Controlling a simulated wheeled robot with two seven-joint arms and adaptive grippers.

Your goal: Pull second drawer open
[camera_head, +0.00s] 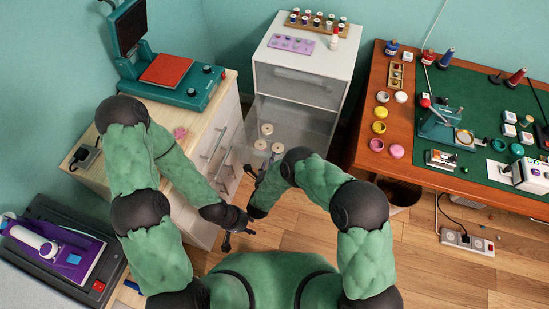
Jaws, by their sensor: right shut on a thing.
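The white drawer cabinet (345,62) stands at the back middle. Its top drawer (298,88) is shut. Below it the second drawer (300,128) is pulled out, showing a grey inside with a few pale round spools (266,129). My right gripper (251,170) is at the near left front edge of this drawer, shut on what seems to be the drawer's handle; the contact is small and partly hidden by my forearm. My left gripper (236,236) is lower, open and empty above the floor, apart from the drawer.
At left, a wooden-topped cabinet (215,105) with drawers carries a teal heat press (165,75). Spools (318,20) and a purple tray (291,43) lie on the white cabinet. A wooden table (365,125) with sewing items stands at right.

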